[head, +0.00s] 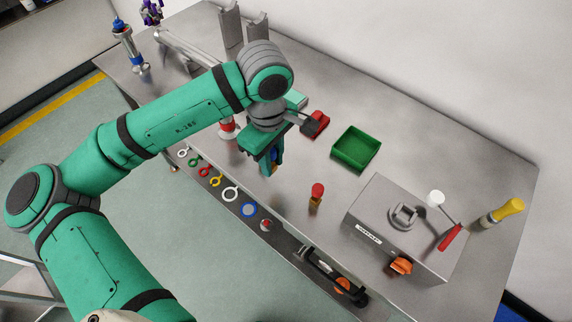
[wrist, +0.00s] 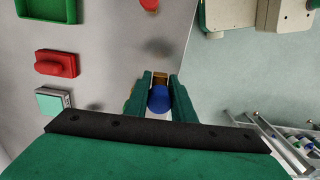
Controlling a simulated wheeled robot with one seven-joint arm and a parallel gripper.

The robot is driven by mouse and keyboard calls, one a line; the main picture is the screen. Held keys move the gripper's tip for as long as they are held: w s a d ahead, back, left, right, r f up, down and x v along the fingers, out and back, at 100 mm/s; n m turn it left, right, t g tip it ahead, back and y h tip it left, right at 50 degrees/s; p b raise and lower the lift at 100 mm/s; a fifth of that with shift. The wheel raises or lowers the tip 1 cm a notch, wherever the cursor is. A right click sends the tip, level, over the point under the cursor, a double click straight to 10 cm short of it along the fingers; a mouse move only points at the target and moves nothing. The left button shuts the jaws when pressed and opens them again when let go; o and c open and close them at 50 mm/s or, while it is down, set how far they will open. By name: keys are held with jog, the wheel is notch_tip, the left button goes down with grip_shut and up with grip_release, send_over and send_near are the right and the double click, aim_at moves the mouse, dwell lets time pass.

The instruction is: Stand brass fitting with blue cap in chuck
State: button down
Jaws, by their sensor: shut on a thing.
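The brass fitting with blue cap is between my gripper's fingers; its blue cap (wrist: 158,99) faces the wrist camera, and a little brass (wrist: 160,77) shows beyond it. In the head view my gripper (head: 272,168) is shut on it and points down near the table's front edge, with only a bit of blue cap (head: 274,155) showing between the fingers. The fitting's lower end is hidden, so I cannot tell whether it touches the table. The chuck (head: 403,214) is a grey jawed piece on top of a metal box (head: 365,215), well to the right of my gripper. It looks empty.
A brass fitting with red cap (head: 317,195) stands between my gripper and the box. A green tray (head: 357,148) and a red block (head: 317,122) lie behind. A red-handled lever (head: 449,237) and a yellow-topped tool (head: 502,212) stand at the right.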

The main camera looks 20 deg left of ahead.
jog(key=w+f, duration=0.1)
jog(key=f, duration=0.1)
jog(key=w+d+f, duration=0.1)
jog(key=w+f, duration=0.2)
jog(key=f, duration=0.1)
jog(key=shift+w+d, duration=0.35)
jog(key=shift+d, duration=0.05)
jog(key=shift+f, duration=1.3)
jog(key=shift+f, duration=0.25)
jog(key=c, duration=1.5)
grip_release()
jog(key=shift+w, duration=0.1)
jog(key=shift+a+r, duration=0.1)
jog(key=shift+a, duration=0.05)
notch_tip(320, 180, up, 11)
jog(key=shift+a+f, duration=0.15)
